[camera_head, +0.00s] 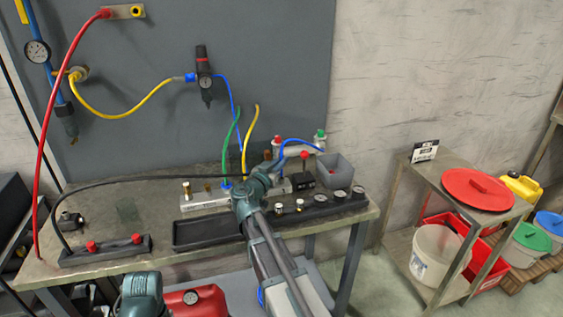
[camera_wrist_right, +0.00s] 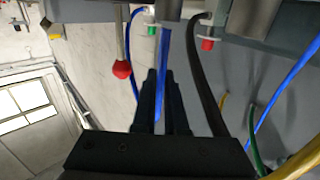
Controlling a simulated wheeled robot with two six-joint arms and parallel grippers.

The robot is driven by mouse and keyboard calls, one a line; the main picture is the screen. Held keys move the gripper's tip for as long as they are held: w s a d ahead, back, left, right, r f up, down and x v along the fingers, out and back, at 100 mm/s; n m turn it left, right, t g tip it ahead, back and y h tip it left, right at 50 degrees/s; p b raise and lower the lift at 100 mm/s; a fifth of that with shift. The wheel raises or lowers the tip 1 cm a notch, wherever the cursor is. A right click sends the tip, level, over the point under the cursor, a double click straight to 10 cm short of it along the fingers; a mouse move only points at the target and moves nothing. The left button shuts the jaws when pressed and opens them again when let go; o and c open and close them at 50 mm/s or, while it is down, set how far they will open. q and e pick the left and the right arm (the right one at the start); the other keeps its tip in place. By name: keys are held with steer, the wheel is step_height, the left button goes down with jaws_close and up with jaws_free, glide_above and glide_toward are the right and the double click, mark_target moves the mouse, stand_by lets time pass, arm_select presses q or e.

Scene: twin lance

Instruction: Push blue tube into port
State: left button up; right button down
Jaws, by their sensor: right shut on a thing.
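My right gripper (camera_head: 270,174) is over the back middle of the workbench, its fingertips hard to make out from the head. In the right wrist view its two dark fingers (camera_wrist_right: 163,100) are shut on a blue tube (camera_wrist_right: 163,62). The held piece runs straight up between the fingers toward a grey metal part (camera_wrist_right: 168,12) at the top edge. I cannot tell whether its end is inside a port. In the head view a blue tube (camera_head: 298,141) arches right of the gripper. A metal valve block (camera_head: 204,201) with a blue fitting stands left of it. My left gripper is out of view.
A cylinder with red and green fittings (camera_head: 320,135) stands behind a grey box (camera_head: 335,168). A red ball knob (camera_wrist_right: 122,69) is close left of the fingers in the wrist view; a black hose (camera_wrist_right: 203,85) is close right. Green (camera_head: 231,140) and yellow (camera_head: 250,135) tubes stand nearby.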

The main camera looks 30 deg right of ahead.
steer(key=shift+f+b, duration=1)
steer(key=c, duration=0.9)
jaws_free()
steer(key=shift+r, duration=0.1)
